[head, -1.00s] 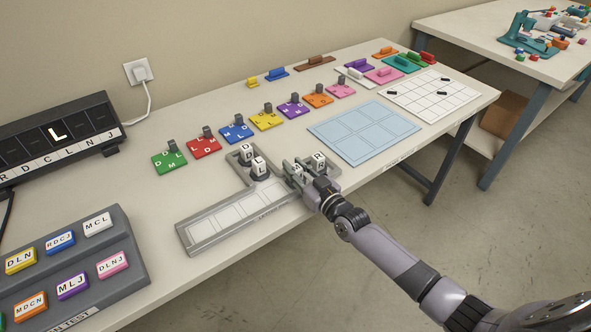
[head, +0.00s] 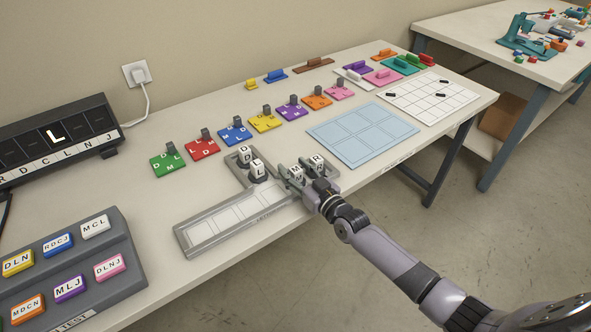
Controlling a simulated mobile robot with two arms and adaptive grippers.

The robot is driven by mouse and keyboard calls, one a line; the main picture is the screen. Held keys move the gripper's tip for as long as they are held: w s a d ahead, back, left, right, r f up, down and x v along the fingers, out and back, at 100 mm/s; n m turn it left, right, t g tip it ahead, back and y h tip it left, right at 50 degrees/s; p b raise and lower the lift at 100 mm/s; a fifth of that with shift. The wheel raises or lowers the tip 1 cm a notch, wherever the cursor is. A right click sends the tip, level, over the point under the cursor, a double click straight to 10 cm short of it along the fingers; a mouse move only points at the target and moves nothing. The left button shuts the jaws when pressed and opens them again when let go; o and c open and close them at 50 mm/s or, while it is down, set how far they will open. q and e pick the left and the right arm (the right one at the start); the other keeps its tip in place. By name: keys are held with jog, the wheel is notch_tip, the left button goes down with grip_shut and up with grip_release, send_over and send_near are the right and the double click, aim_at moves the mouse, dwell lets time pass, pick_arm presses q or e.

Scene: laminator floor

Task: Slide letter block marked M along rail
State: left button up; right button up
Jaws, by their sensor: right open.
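The white letter block marked M (head: 296,173) stands upright at the right end of the grey rail (head: 187,238). The block marked R (head: 318,161) stands just beyond it to the right. My right gripper (head: 294,180) is open at the M block, with its fingers close around it; contact cannot be told. The gripper hides part of the rail's right end and the lower part of the M block. Blocks marked D (head: 245,154) and L (head: 257,168) stand in a grey side branch at the rail's upper end. My left gripper is not in view.
The rail's slotted stretch left of the gripper is empty. A row of coloured letter plates (head: 236,133) lies behind. A pale blue grid mat (head: 362,109) lies to the right.

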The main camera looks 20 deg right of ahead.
jog(key=shift+s, duration=0.2)
jog(key=v, duration=1.1)
jog(key=shift+s+d, duration=0.15)
jog(key=shift+s, duration=0.2)
jog(key=shift+o, duration=0.2)
dwell(0.6)
